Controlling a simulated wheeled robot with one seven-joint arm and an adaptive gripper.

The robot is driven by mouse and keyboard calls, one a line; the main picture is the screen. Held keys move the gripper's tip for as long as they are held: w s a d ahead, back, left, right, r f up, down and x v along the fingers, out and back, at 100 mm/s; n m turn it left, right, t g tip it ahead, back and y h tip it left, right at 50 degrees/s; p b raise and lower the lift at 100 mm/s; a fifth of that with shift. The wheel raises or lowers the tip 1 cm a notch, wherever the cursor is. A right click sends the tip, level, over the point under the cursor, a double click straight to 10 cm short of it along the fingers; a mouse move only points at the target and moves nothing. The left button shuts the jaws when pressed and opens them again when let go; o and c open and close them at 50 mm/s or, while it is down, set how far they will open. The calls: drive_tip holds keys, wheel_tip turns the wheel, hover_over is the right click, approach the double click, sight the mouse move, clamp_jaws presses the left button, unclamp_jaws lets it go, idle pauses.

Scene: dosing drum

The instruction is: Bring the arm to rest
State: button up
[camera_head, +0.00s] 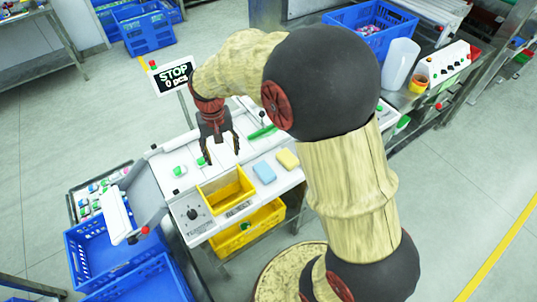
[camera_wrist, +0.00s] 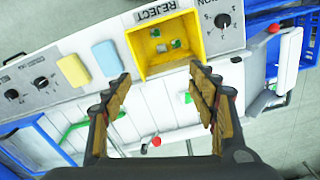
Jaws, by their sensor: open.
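My gripper (camera_head: 221,146) hangs from my arm above the white work table (camera_head: 288,181), behind the yellow reject bin (camera_head: 226,191) in the head view. Its two fingers are spread apart with nothing between them. In the wrist view my gripper (camera_wrist: 161,90) shows open at the bottom, with its tips pointing toward the reject bin (camera_wrist: 165,64). The reject bin holds several small green and white pieces. My arm is bent, with its large dark joint high over the right side of the table.
A blue sponge (camera_head: 264,172) and a yellow sponge (camera_head: 287,159) lie right of the bin. A sign (camera_head: 173,77) reads STOP, 0 pcs. A black knob (camera_head: 192,213) sits at the table's front left. Blue crates (camera_head: 95,249) stand at lower left. Open floor lies at right.

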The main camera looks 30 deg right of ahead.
idle(0.3)
drive_tip(key=s+r+n+t+b, duration=0.1)
drive_tip(key=s+r+t+b, duration=0.1)
drive_tip(key=s+r, duration=0.2)
drive_tip(key=s+r+n+t+b, duration=0.1)
drive_tip(key=s+r, duration=0.3)
drive_tip(key=s, duration=0.6)
drive_tip(key=s+r+n+t+b, duration=0.1)
drive_tip(key=s+r, duration=0.3)
drive_tip(key=s, duration=0.4)
drive_tip(key=shift+t+b, duration=0.8)
drive_tip(key=shift+b, duration=0.05)
